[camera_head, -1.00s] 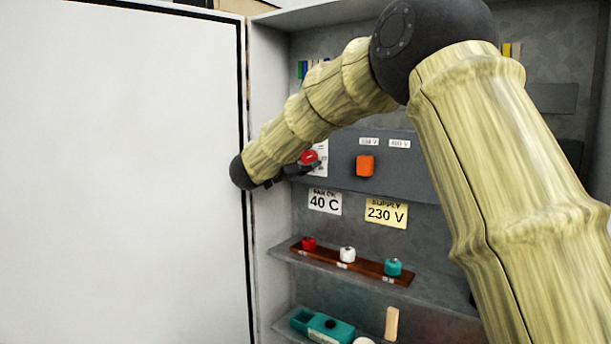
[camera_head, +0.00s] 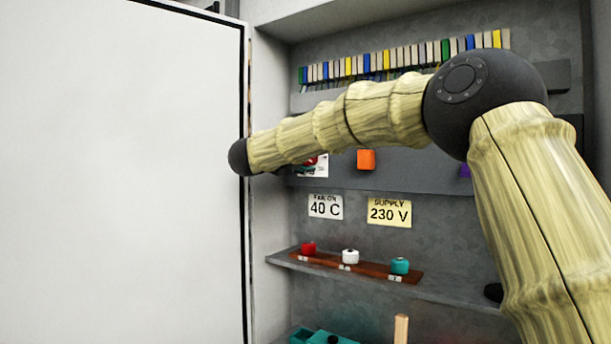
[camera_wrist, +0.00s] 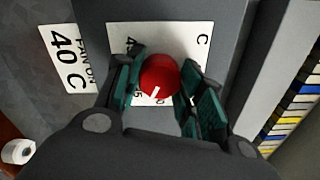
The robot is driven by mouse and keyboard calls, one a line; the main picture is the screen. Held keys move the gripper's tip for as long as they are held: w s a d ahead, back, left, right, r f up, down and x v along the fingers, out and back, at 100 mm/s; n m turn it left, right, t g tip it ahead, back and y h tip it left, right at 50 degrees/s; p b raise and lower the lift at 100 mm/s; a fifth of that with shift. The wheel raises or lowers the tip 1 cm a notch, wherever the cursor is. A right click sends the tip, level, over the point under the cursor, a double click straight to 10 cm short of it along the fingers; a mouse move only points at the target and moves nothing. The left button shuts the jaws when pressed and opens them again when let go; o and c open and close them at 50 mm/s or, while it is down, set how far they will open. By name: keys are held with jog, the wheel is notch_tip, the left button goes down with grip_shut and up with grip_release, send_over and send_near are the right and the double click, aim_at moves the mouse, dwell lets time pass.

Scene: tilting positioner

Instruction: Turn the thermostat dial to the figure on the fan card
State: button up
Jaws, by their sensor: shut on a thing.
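The thermostat dial is a red round knob (camera_wrist: 158,77) with a white pointer mark, set on a white scale plate (camera_wrist: 190,40) in the wrist view. My gripper (camera_wrist: 160,84) has its two fingers on either side of the knob and is shut on it. The fingers and knob cover much of the scale, so I cannot read the pointed figure. In the head view my arm mostly hides the knob, and part of the scale plate (camera_head: 318,168) shows below it. The white fan card (camera_head: 325,207) reads "FAN ON 40 C"; it also shows in the wrist view (camera_wrist: 66,60).
An orange block-like part (camera_head: 366,159) sits right of the dial. A yellow card (camera_head: 389,211) reads "SUPPLY 230 V". A shelf (camera_head: 450,290) below carries red, white and teal knobs on a brown strip. The white cabinet door (camera_head: 120,170) stands open at left, close to my wrist.

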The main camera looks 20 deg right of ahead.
jog(key=m+b, duration=1.2)
jog(key=b, duration=0.3)
jog(key=shift+f+m, duration=0.1)
jog(key=shift+m, duration=0.2)
jog(key=o, duration=1)
jog(key=v, duration=1.2)
jog(key=shift+s, duration=0.1)
